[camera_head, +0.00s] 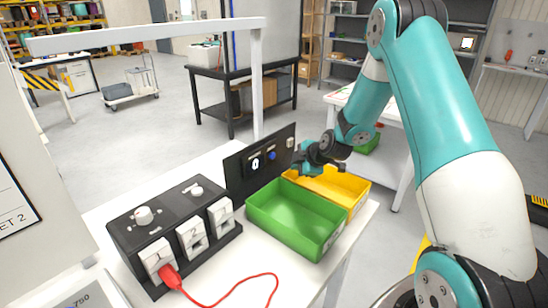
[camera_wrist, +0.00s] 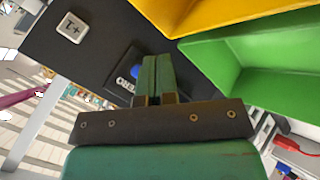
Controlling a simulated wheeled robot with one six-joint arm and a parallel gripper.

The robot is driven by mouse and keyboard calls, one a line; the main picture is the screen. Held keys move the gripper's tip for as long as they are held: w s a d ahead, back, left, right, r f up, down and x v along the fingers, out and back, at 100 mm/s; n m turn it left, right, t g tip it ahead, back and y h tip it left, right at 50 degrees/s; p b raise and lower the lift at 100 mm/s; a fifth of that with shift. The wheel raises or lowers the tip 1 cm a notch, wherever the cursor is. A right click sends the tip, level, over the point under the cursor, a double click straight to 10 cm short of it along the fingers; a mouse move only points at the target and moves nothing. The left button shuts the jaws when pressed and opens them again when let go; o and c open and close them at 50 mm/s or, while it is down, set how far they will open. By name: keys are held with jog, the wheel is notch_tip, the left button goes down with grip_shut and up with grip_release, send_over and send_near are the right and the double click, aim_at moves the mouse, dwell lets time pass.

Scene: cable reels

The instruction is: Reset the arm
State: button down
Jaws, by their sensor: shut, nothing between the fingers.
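My gripper (camera_head: 300,165) is at the end of my teal and white arm, above the bins near the upright black panel. In the wrist view my gripper (camera_wrist: 156,78) shows its two green fingers together, with nothing between them. The black panel (camera_head: 240,172) stands behind the green bin and carries a white round part and a blue button (camera_head: 272,155). The panel (camera_wrist: 88,72) also fills much of the wrist view, where the fingers overlap the area beside the blue button. I cannot tell whether the fingertips touch the panel.
A green bin (camera_head: 325,243) and a yellow bin (camera_head: 358,190) stand on the white table (camera_head: 232,262). A black box (camera_head: 128,240) with knobs and numbered white blocks is at left. A red cable (camera_head: 240,283) plugs into its front. A grey frame (camera_head: 257,85) rises behind.

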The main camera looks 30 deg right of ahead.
jog(key=s+a+r+m+g+y, duration=0.2)
jog(key=s+a+r, duration=0.45)
jog(key=a, duration=0.35)
jog(key=s+a+r+m+g+y, duration=0.1)
jog(key=s+a+r+g+y, duration=0.1)
jog(key=s+a+r, duration=0.6)
jog(key=s+a+r+m+g, duration=0.1)
jog(key=s+a, duration=0.2)
jog(key=s, duration=0.3)
jog(key=s+a+r+m+g, duration=0.1)
jog(key=s+a+r+g, duration=0.1)
jog(key=s, duration=0.5)
jog(key=s+a+r+m+g+h, duration=0.1)
jog(key=s+a+m+g, duration=0.1)
jog(key=s+a, duration=0.2)
jog(key=s, duration=0.2)
jog(key=shift+s+a+r, duration=0.2)
jog(key=shift+s+r, duration=0.15)
jog(key=shift+r, duration=0.05)
